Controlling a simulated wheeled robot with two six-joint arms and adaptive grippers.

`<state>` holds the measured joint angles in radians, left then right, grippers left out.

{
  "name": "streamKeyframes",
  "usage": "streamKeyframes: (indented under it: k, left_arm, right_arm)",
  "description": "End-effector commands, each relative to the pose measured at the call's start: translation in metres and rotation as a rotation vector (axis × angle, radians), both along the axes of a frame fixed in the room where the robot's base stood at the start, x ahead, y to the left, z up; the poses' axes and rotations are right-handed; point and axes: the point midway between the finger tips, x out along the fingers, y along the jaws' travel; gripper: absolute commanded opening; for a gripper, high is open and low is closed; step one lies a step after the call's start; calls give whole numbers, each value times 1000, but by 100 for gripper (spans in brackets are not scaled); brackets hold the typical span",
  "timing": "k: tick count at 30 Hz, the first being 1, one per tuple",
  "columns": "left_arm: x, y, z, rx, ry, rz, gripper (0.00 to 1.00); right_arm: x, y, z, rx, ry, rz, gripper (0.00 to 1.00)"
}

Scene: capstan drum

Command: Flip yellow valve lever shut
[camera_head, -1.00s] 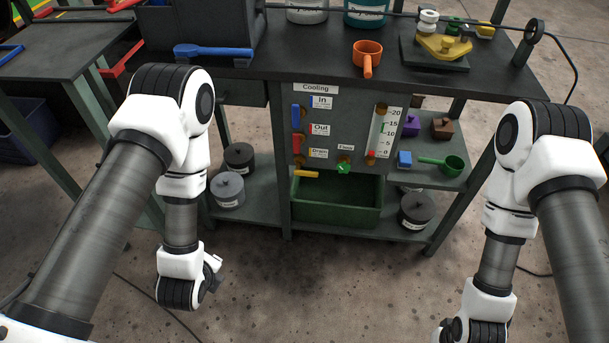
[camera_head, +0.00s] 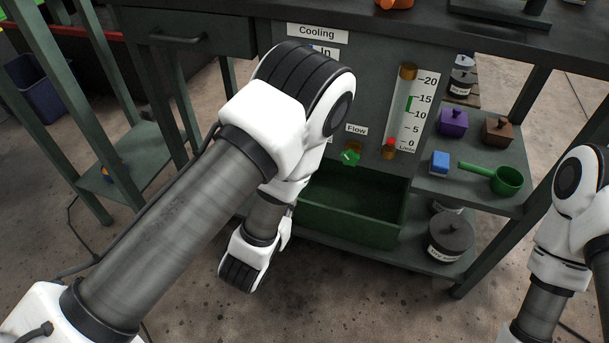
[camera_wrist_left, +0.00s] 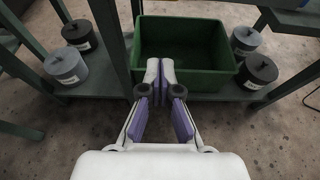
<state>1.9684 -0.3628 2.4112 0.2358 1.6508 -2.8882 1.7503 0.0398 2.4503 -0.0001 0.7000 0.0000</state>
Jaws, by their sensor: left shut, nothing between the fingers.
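The yellow valve lever is not visible now; my left arm covers the left part of the Cooling panel (camera_head: 375,90) in the head view, where the lever showed earlier. In the left wrist view my left gripper (camera_wrist_left: 160,68) is shut and empty, its purple-padded fingers pointing toward the green bin below the panel. In the head view the left fingers are hidden behind my arm. My right gripper is outside the frames; only part of the right arm shows at the right edge.
The green bin (camera_wrist_left: 184,77) stands on the lower shelf, between dark lidded pots (camera_wrist_left: 257,70) and grey ones (camera_wrist_left: 65,66). A green Flow knob (camera_head: 350,157) and a gauge (camera_head: 410,105) are on the panel. A green scoop (camera_head: 507,180) and blue block (camera_head: 440,162) sit on the right shelf.

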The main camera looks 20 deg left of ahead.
Motion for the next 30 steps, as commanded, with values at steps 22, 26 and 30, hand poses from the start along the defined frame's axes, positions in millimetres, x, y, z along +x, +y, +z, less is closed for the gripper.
streamKeyframes:
  k: [22,26,30]
  left_arm:
    - [95,-3,-9,-1,0,0,0]
    - [95,-3,4,-1,1,0,0]
    - [94,-3,8,-1,2,0,0]
  right_arm:
    - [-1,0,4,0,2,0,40]
    - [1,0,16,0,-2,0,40]
    - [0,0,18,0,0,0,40]
